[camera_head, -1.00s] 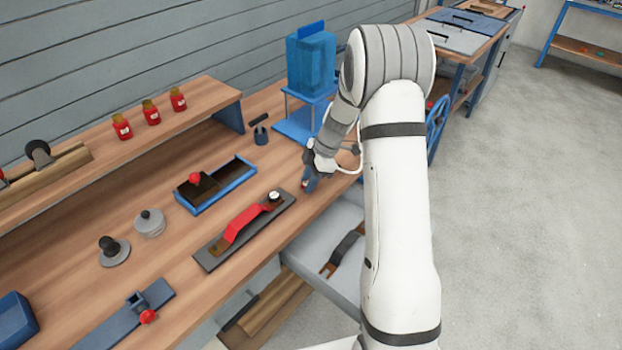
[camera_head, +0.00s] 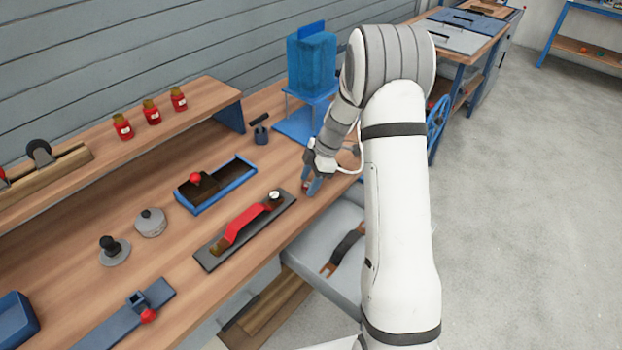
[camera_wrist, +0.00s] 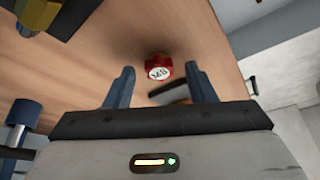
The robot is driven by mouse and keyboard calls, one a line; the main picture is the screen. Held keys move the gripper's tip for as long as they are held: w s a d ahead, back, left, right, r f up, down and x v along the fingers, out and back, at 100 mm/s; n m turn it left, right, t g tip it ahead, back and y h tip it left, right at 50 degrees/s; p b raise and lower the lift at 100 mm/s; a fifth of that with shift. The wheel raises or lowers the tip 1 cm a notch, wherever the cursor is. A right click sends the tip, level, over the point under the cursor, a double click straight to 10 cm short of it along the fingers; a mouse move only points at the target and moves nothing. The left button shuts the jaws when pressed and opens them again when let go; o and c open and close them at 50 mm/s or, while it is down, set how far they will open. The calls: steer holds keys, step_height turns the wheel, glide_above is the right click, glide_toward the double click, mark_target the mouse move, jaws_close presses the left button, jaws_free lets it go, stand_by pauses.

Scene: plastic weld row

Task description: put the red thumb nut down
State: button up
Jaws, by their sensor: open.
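The red thumb nut (camera_wrist: 158,66), a small red piece with a white marked face, appears to rest on the wooden bench top (camera_wrist: 95,50) near its edge. My gripper (camera_wrist: 160,84) is open, with one blue finger on each side of the nut and visible gaps between. In the head view my gripper (camera_head: 307,189) points down at the bench's front edge, right of the plate with the red handle (camera_head: 243,226). Only a bit of red shows by the fingertips there.
A blue-rimmed tray (camera_head: 233,187) with a red knob inside lies to the left. A blue tank on a stand (camera_head: 311,65) is behind my gripper. Bare wood lies between tray and gripper.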

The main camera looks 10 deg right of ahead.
steer(key=b+v, duration=0.1)
steer(key=v, duration=1.1)
steer(key=s+a+r+m+t+h, duration=0.1)
steer(key=s+a+r+m, duration=0.1)
steer(key=s+r+m, duration=0.4)
steer(key=s+a+r+m+h, duration=0.1)
steer(key=s+a+m+h, duration=0.15)
steer(key=s, duration=0.55)
steer(key=s+m+t+h, duration=0.1)
steer(key=s+m+t, duration=0.1)
steer(key=s+m, duration=0.8)
steer(key=s, duration=0.4)
steer(key=shift+s, duration=0.4)
steer(key=shift+a, duration=0.1)
steer(key=shift+r, duration=0.25)
